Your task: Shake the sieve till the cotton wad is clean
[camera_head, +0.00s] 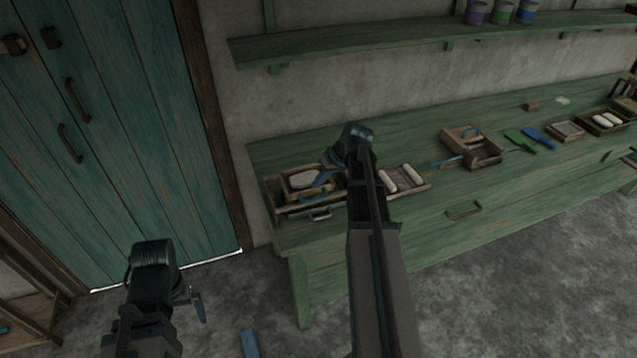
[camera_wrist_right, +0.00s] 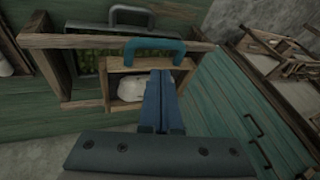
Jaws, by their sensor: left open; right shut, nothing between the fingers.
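The sieve, a small wooden frame (camera_wrist_right: 116,81) with a teal handle (camera_wrist_right: 153,46), sits in a larger wooden tray (camera_wrist_right: 62,40) at the left end of the green bench. A whitish cotton wad (camera_head: 303,180) lies in the sieve; it also shows in the wrist view (camera_wrist_right: 131,91), partly hidden by my fingers. My right gripper (camera_head: 322,179) is shut and empty, with its blue fingertips (camera_wrist_right: 160,76) over the sieve beside the wad, close to the handle; I cannot tell if they touch. My left gripper (camera_head: 197,303) is open and empty, low in front of the teal door.
A tray with white rolls (camera_head: 388,181) lies right of my right forearm. Further right are a wooden box (camera_head: 488,153), green (camera_head: 521,142) and blue (camera_head: 538,137) paddles and more trays. A shelf (camera_head: 400,42) hangs above.

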